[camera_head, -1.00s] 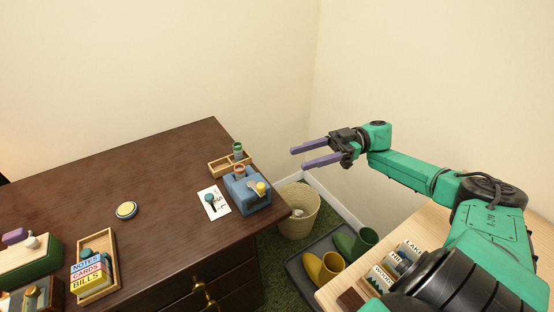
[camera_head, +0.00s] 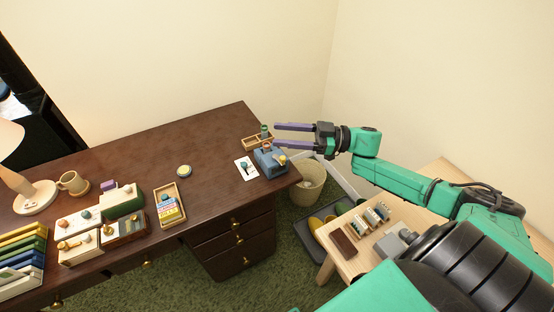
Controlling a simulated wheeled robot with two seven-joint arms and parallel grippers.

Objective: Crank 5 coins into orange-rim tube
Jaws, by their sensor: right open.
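A blue coin device (camera_head: 270,164) with a pale yellow crank knob (camera_head: 281,160) stands near the right end of the dark desk. A small orange-rimmed tube (camera_head: 267,148) shows at the back of the device's top. My right gripper (camera_head: 275,134) is open and empty. Its two purple fingers point left and appear in the picture just above and behind the device; I cannot tell their height over it. The lower finger partly overlaps the area beside the orange rim. No loose coins can be made out. My left gripper is not in view.
A green tube (camera_head: 264,131) stands in a wooden tray (camera_head: 250,143) behind the device. A white card (camera_head: 246,169) lies left of it. A wastebasket (camera_head: 310,184) stands right of the desk (camera_head: 205,150). The desk's middle is mostly clear.

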